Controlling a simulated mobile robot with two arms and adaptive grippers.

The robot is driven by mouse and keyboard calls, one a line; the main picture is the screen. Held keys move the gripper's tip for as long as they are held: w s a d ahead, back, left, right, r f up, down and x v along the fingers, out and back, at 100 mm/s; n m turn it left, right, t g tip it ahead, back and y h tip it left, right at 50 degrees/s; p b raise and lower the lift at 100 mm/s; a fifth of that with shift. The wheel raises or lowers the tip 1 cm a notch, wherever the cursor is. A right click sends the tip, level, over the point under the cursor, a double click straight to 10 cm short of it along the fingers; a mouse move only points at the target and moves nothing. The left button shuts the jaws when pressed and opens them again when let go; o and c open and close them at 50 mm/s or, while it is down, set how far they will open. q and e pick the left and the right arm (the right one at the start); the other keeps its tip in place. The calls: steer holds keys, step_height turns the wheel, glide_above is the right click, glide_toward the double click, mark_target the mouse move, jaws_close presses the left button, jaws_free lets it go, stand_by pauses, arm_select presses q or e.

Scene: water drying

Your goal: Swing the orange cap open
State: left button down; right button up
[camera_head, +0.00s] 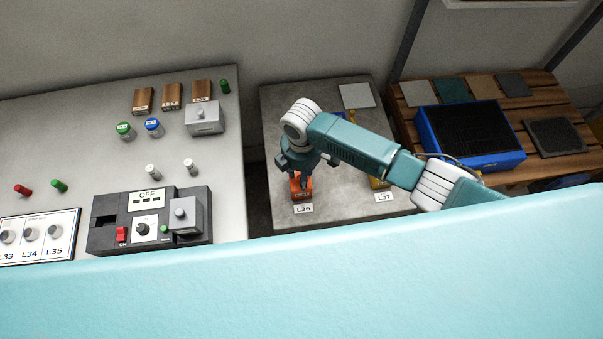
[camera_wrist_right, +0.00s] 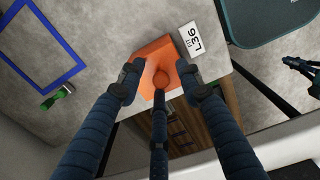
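An orange block-like item (camera_head: 301,187) stands behind the L36 label (camera_head: 303,208) on the grey table. In the right wrist view the orange item (camera_wrist_right: 158,58) shows a flat top and a round orange knob-like part (camera_wrist_right: 161,80); I cannot make out a hinge. My right gripper (camera_head: 300,165) points down right over it. In its wrist view the right gripper's fingers (camera_wrist_right: 160,82) are spread around the orange item, with a gap between the tips; contact is unclear. A small dark gripper (camera_wrist_right: 302,68), apparently my left, is at the wrist view's right edge, fingers spread.
A yellow item (camera_head: 379,183) stands behind the L37 label (camera_head: 384,197), partly behind my right arm. A grey pad (camera_head: 357,96) lies at the table's back. A control box (camera_head: 147,231) is on the left table. A blue-framed tray (camera_head: 470,135) sits on the wooden bench.

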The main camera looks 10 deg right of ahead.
jaws_close()
steer(key=shift+w+r, duration=0.25)
steer(key=shift+w, duration=0.15)
